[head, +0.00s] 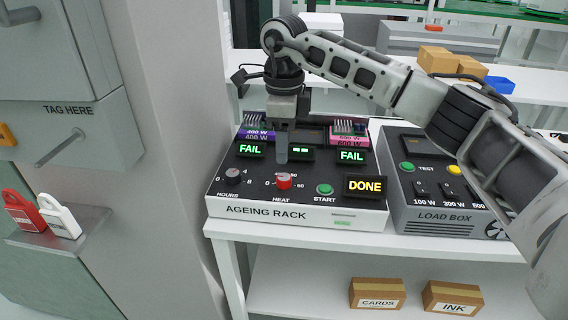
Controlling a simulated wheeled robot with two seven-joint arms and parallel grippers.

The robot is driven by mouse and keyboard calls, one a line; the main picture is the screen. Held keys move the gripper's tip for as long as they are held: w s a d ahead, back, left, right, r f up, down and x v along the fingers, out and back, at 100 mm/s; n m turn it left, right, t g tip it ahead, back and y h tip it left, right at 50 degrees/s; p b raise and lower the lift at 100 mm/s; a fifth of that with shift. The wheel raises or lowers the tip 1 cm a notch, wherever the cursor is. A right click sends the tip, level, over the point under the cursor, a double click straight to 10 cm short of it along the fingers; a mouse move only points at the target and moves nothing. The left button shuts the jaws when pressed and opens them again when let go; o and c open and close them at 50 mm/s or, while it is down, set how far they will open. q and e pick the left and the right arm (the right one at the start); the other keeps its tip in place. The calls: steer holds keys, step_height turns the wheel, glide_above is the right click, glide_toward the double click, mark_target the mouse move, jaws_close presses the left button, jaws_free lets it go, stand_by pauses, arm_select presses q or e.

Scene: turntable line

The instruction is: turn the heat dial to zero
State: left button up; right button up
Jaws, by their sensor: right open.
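The ageing rack (267,212) is a black-topped box with a white front on the white table. Its red heat dial (284,182) sits at the middle front, between printed marks 0 on the left and 60 on the right; its exact pointer direction is too small to tell. My right gripper (281,160) points down just above and behind the heat dial, and its fingers hide part of the panel. It is open, and nothing shows between its fingers. I cannot tell whether it touches the dial. My left gripper is not in view.
Lit displays read FAIL twice and DONE (364,187). The load box (436,215) stands at right. A grey wall post (150,130) rises at left.

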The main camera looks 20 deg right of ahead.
step_height(320, 180, up, 8)
steer(key=shift+r, duration=0.15)
stand_by(0.5)
